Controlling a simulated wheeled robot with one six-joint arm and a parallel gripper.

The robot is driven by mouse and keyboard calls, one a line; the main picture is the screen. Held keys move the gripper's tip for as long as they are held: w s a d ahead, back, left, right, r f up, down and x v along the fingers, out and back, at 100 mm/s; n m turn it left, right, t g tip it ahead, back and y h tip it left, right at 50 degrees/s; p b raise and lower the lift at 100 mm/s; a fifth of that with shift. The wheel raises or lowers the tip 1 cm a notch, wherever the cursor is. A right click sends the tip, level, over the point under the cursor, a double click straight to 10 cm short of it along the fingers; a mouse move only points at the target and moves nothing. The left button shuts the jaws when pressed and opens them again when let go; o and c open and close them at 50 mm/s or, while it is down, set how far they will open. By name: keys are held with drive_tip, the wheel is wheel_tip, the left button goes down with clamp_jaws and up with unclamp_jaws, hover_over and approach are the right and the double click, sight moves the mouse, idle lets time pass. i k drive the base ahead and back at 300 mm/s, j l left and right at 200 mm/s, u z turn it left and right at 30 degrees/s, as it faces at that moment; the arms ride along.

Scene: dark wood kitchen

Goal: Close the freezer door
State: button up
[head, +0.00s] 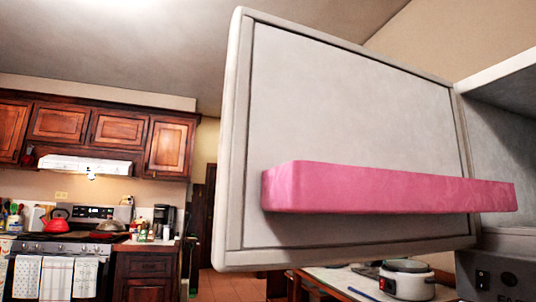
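The freezer door (350,100) stands open and fills the middle and right of the head view. I see its light grey inner face, with a pink shelf (390,188) across the lower part. Its hinge side is at the right, beside the open freezer compartment (508,115), which shows only in part at the right edge. The door's free edge (232,140) is toward the left. My gripper is not in view.
A counter with a white cooker (407,279) shows below the door. At the left are a stove (72,245), a range hood (85,165), wooden cabinets (100,128) and a coffee maker (164,218). Open floor (232,285) shows between them.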

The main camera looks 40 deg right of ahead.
sight(333, 150)
drive_tip(key=i+z, duration=0.1)
drive_tip(key=i, duration=0.65)
drive_tip(key=i+j, duration=0.1)
drive_tip(key=i, duration=0.7)
drive_tip(key=i+j+z, duration=0.15)
drive_tip(key=i, duration=0.6)
drive_tip(key=i+j, duration=0.1)
drive_tip(key=i, duration=0.65)
drive_tip(key=z, duration=4)
drive_tip(key=k+z, duration=0.1)
drive_tip(key=k, duration=0.8)
